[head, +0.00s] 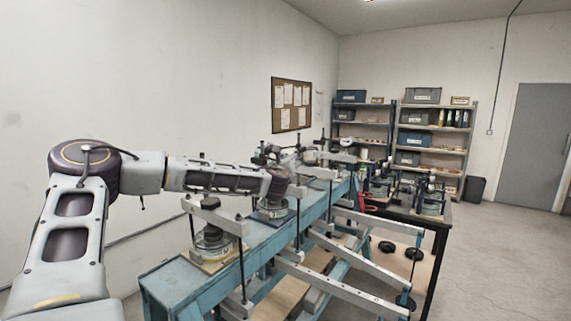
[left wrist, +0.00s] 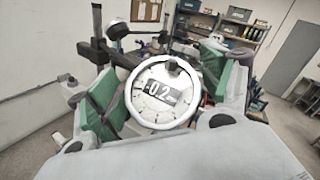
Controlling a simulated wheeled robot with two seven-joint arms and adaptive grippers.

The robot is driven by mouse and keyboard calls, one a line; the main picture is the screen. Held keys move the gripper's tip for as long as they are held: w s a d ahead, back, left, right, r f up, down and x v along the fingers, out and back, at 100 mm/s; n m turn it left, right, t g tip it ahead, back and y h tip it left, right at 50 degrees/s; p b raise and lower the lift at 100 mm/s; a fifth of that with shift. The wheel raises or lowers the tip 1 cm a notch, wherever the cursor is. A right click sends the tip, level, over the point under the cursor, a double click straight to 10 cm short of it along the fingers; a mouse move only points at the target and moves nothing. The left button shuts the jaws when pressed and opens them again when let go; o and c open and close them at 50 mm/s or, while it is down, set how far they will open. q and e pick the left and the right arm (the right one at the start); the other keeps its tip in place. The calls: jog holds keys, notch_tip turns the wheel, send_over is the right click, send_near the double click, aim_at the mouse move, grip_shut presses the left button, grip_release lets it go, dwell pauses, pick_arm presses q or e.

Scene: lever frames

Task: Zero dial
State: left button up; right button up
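The dial (left wrist: 150,105) is a round gauge with a white rim and a small dark display that seems to read about 0.2, with a minus sign or mark before it. It faces my left wrist camera, and a dark knob sits at its top rim. My left gripper (left wrist: 165,90) is open, with green-padded fingers on both sides of the dial. I cannot tell whether either pad touches the rim. In the head view my left arm reaches over the blue bench, and the dial cannot be made out there. My right gripper is not in view.
The blue bench (head: 165,284) carries several lever frames with weights and posts close under my left arm. Grey lever beams (head: 345,285) jut out on its right. A dark table (head: 434,222) with instruments stands beyond. Shelves (head: 437,130) line the back wall. The right floor is clear.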

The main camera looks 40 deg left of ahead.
pick_arm(q)
jog(key=c, duration=0.8)
jog(key=shift+n+g, duration=0.3)
jog(key=shift+n, duration=0.2)
jog(key=shift+a+n+g+y, duration=0.1)
jog(key=shift+n+g+y, duration=0.9)
jog(key=shift+n+g, duration=1)
jog(key=shift+s+n, duration=0.1)
jog(key=shift+n, duration=0.2)
jog(key=o, duration=1.1)
jog(key=shift+c, duration=0.2)
jog(key=shift+f, duration=0.1)
